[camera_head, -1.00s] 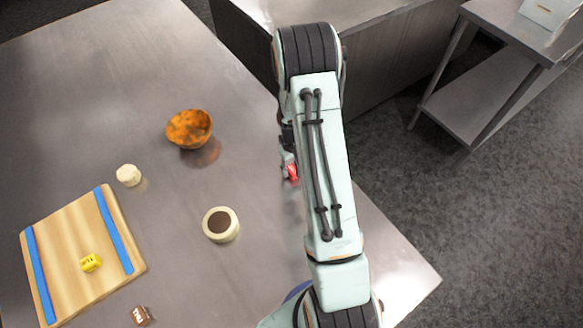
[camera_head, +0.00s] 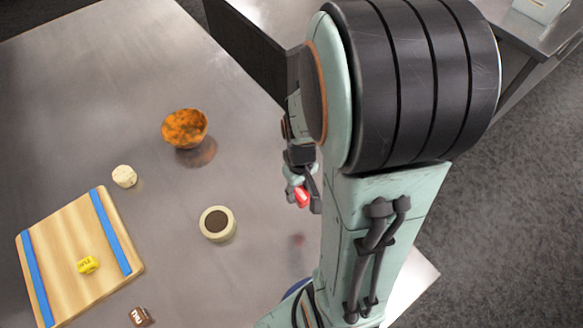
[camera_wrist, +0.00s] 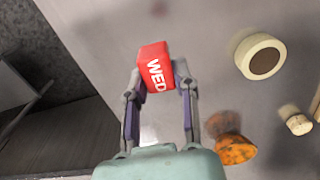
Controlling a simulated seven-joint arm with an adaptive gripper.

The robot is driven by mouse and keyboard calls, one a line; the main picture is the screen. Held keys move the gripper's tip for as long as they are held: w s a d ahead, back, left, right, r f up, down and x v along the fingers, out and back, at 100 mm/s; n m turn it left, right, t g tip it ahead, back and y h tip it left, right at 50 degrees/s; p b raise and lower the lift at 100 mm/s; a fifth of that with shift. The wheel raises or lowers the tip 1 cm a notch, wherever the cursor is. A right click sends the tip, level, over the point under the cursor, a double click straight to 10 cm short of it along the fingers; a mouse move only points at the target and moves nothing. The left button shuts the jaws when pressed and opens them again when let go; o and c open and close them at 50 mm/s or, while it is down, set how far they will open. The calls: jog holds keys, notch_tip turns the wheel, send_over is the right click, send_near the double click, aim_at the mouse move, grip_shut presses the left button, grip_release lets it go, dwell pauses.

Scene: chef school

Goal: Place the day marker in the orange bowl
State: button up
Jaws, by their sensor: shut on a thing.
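My gripper (camera_wrist: 160,85) is shut on a red day marker (camera_wrist: 154,66) with "WED" in white letters, seen in the wrist view. In the head view the red marker (camera_head: 301,197) shows at the fingertips of my gripper (camera_head: 303,190), above the metal table. The orange bowl (camera_head: 185,128) stands on the table to the left of my gripper, apart from it. The bowl also shows in the wrist view (camera_wrist: 234,151), lower right of the fingers. A yellow day marker (camera_head: 87,265) and a brown one marked "THU" (camera_head: 140,317) are at the lower left.
A wooden board (camera_head: 65,255) with blue strips lies at the left under the yellow marker. A cream roll of tape or cup with a dark middle (camera_head: 217,223) and a small cream cylinder (camera_head: 125,176) stand near the bowl. The table between gripper and bowl is clear.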

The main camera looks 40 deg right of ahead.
dwell(0.6)
jog(key=n, duration=0.2)
jog(key=shift+s+a+n, duration=0.2)
jog(key=shift+s+n, duration=0.1)
jog(key=shift+n, duration=0.1)
jog(key=shift+w+r+n, duration=0.25)
jog(key=shift+r+n, duration=0.05)
jog(key=shift+n, duration=0.7)
jog(key=w+a+r+n, duration=0.2)
jog(key=w+r+n, duration=0.2)
jog(key=w+n, duration=0.6)
jog(key=w+a+r+n, duration=0.2)
jog(key=w+r+n, duration=0.1)
jog(key=w+n, duration=0.65)
jog(key=w+a+f+n, duration=0.1)
jog(key=a+n, duration=0.2)
jog(key=a, duration=0.3)
jog(key=shift+w+f, duration=3.3)
jog(key=shift+w, duration=0.15)
jog(key=shift+w+f, duration=3.3)
jog(key=shift+w, duration=0.15)
